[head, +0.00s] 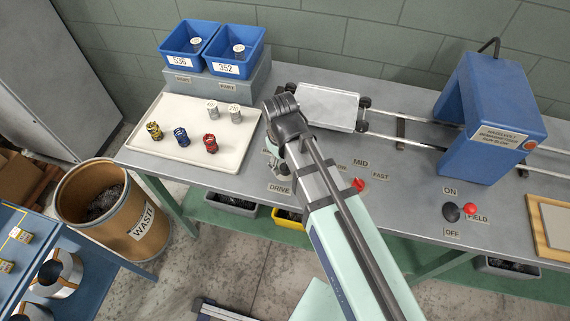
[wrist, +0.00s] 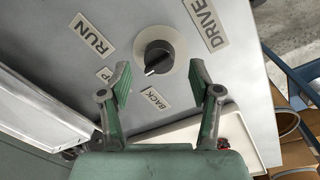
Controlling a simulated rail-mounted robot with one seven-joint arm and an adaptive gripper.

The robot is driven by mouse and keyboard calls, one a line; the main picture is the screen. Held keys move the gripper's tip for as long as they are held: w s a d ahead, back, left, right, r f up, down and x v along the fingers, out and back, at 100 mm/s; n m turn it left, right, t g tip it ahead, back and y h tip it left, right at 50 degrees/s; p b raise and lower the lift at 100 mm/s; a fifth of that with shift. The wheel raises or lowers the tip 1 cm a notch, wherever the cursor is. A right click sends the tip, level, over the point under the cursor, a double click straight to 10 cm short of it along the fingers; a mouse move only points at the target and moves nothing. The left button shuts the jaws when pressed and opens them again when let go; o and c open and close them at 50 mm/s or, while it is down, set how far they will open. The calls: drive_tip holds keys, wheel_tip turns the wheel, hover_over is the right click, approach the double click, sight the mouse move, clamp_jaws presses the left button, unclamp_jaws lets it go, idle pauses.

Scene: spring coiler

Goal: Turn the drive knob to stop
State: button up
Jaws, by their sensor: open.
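The drive knob (wrist: 158,56) is a dark round knob with a grip bar, on a pale disc in the wrist view. Its bar slants, with the lower end toward the lower left, near the BACK label (wrist: 155,98); I cannot tell the exact setting. The RUN label (wrist: 90,35) is at upper left, and a label ending in P (wrist: 104,75) is partly hidden by a finger. The DRIVE label (wrist: 203,22) is at upper right. My gripper (wrist: 160,70) is open, its fingertips either side of the knob with gaps. In the head view my arm largely hides the knob.
A cream tray (head: 170,157) with springs lies left of my arm, before blue bins (head: 188,39). Right are a speed slider with a red handle (head: 359,184), the field switch (head: 452,212) and a blue machine housing (head: 478,145). Rails cross the back of the bench.

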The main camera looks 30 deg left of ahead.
sight(283, 167)
wheel_tip(283, 167, up, 9)
drive_tip(key=shift+s, duration=0.3)
drive_tip(key=shift+r, duration=0.1)
idle(0.4)
